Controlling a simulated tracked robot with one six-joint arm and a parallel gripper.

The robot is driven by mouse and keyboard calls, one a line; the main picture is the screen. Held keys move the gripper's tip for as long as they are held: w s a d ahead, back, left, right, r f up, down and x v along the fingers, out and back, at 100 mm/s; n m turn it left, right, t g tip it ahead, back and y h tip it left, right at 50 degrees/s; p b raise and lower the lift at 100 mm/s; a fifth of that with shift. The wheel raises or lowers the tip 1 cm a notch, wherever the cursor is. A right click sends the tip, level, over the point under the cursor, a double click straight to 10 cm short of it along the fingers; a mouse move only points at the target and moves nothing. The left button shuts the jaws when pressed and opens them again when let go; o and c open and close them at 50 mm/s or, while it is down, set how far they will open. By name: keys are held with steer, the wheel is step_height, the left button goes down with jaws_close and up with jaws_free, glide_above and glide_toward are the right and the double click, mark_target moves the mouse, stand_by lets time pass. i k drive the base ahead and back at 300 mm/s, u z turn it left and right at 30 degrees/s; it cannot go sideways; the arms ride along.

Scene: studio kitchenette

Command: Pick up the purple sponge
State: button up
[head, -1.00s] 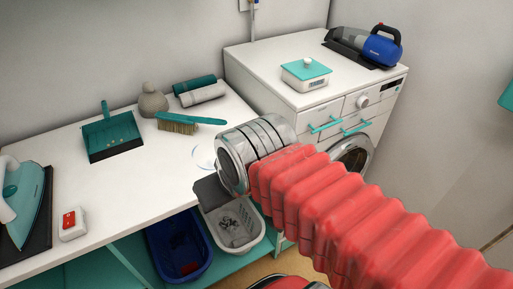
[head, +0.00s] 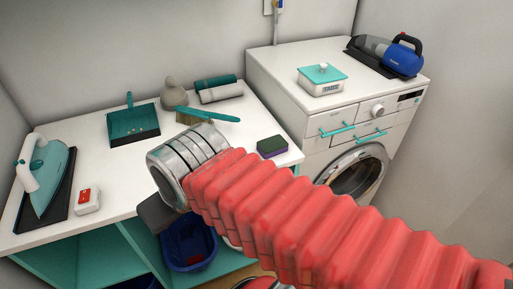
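The purple sponge (head: 272,147) lies on the white counter (head: 96,180) near its right front corner, left of the washing machine. Its top is dark green and its lower part is purple. My arm, with a red ribbed sleeve, crosses the view from the lower right. My gripper (head: 154,213) is at the arm's end, over the counter's front edge and left of the sponge. Only a dark grey part of it shows below the metal collar. The rest is hidden, so I cannot tell whether it is open or shut.
An iron (head: 45,172) and a red-and-white box (head: 87,200) stand at the left. A teal dustpan (head: 134,123), a brush (head: 208,115), a grey bottle (head: 173,94) and rolled cloths (head: 220,93) lie behind my arm. A washing machine (head: 300,95) rises at the right. A blue basket (head: 190,250) sits below.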

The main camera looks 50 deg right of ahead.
mark_target(268, 147)
steer(key=u, duration=0.2)
steer(key=k, duration=1.45)
steer(key=z, duration=1)
steer(key=i, duration=1.5)
steer(key=z, duration=0.05)
